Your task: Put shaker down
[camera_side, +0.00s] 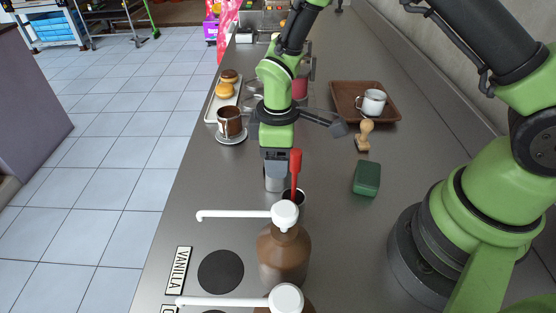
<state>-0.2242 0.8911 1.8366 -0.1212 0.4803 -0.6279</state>
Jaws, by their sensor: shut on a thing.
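My gripper (275,165) points down over the counter, near the middle of the picture. It is shut on a small grey shaker (274,184), which shows just below the jaws. The jaws and wrist hide its upper part. I cannot tell whether its base touches the counter.
A dark cup (300,197) with a red-handled tool (295,168) stands close right of the shaker. Brown pump bottles (283,255) stand in front, by a black disc (221,271) and a VANILLA label (178,271). A green block (367,178) lies right. The counter (225,190) is clear on the left.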

